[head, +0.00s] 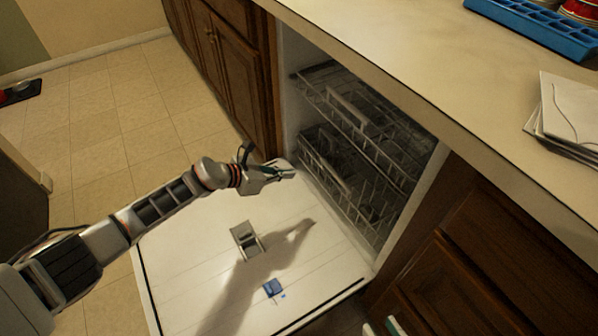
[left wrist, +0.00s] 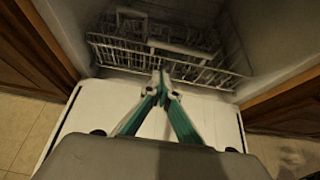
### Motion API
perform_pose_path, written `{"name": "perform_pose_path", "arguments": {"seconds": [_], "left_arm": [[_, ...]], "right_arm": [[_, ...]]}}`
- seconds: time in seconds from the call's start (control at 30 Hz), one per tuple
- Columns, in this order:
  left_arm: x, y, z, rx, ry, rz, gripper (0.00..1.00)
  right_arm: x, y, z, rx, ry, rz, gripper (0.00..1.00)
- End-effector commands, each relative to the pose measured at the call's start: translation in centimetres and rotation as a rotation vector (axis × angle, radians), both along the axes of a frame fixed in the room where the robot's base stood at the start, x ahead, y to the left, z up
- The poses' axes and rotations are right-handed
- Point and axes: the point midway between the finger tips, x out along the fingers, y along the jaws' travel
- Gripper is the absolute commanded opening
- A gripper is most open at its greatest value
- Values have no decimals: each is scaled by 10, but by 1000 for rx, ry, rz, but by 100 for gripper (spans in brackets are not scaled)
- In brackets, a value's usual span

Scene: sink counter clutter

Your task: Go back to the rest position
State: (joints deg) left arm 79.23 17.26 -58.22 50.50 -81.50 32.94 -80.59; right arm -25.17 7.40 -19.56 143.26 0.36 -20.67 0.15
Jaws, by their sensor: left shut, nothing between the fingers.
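My left gripper (head: 284,172) hangs over the open dishwasher door, near the inner end by the racks. It is shut and empty, and its fingertips meet in the left wrist view (left wrist: 162,82). My left arm reaches in from the left edge of the head view. What looks like the tips of my right gripper (head: 384,327), white and green, shows at the bottom edge, mostly cut off. I cannot tell its state.
The white dishwasher door (head: 190,262) lies folded down, with the wire racks (head: 345,165) inside the machine. The counter (head: 400,55) runs above, holding a blue tray (head: 535,28) and papers (head: 570,110). Wooden cabinets (head: 470,270) flank the opening.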

Motion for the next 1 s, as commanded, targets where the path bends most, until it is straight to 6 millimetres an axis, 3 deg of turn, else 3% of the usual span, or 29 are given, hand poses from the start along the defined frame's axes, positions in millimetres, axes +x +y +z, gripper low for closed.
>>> {"name": "perform_pose_path", "arguments": {"seconds": [0.37, 0.47, 0.57, 0.8, 1.0], "left_arm": [[-8, 9, 4, 1, 3, -1, 0], [-2, 9, 21, 1, -15, -2, 0], [12, 9, 63, 0, -59, -1, 0], [45, 9, 206, 0, -202, -1, 0], [58, 9, 309, 0, -299, 0, 0]], "right_arm": [[-1, -5, -3, -32, 3, 7, 24], [-1, -6, -1, -39, 0, 9, 24], [0, -9, 1, -62, -5, 12, 24], [-4, -27, 0, -148, 4, 19, 24], [-12, -47, -10, -220, 36, 19, 24]]}}
